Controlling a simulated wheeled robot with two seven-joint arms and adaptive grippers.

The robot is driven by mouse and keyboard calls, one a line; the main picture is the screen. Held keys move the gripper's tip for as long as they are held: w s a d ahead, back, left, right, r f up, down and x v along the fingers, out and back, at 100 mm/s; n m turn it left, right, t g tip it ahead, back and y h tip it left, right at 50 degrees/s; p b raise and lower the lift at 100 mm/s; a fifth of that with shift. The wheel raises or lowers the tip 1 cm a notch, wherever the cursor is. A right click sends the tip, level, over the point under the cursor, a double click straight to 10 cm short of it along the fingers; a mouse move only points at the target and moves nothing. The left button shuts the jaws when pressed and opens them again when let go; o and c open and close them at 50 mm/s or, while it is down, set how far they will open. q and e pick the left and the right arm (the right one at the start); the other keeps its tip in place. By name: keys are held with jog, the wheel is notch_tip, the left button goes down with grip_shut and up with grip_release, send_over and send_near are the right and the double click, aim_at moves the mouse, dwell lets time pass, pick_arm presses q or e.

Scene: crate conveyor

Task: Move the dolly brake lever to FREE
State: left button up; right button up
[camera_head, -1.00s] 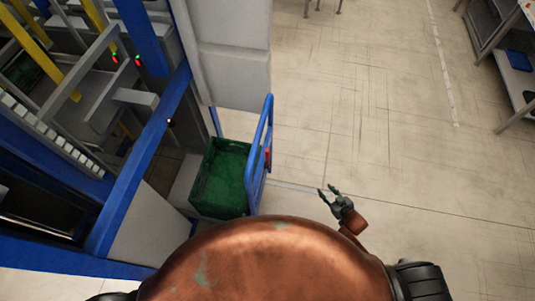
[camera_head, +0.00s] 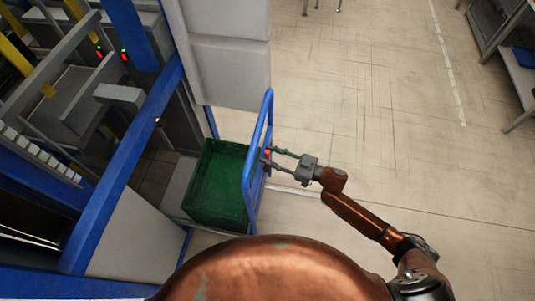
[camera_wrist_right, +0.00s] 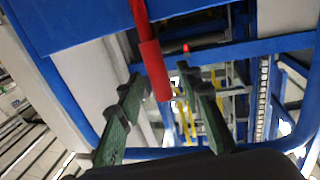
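The dolly's brake lever is a red bar with a thicker red grip (camera_wrist_right: 154,70). In the head view only a small red piece (camera_head: 267,154) shows at the dolly's blue handle frame (camera_head: 250,165). My right gripper (camera_head: 272,158) reaches the frame from the right with its fingers spread. In the right wrist view the fingers of my right gripper (camera_wrist_right: 160,75) stand apart, and the red grip lies between them in the picture. I cannot tell whether a finger touches it. No FREE marking is readable. My left gripper is not in view.
A green crate (camera_head: 247,205) sits on the dolly, left of the handle frame. The blue-framed conveyor machine (camera_head: 125,165) stands to the left, with a grey cabinet (camera_head: 225,60) behind the dolly. The floor (camera_head: 400,130) to the right is open. A shelf (camera_head: 519,85) stands far right.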

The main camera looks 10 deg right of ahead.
jog(key=shift+w+a, duration=0.3)
jog(key=shift+a, duration=0.25)
grip_shut()
dwell(0.5)
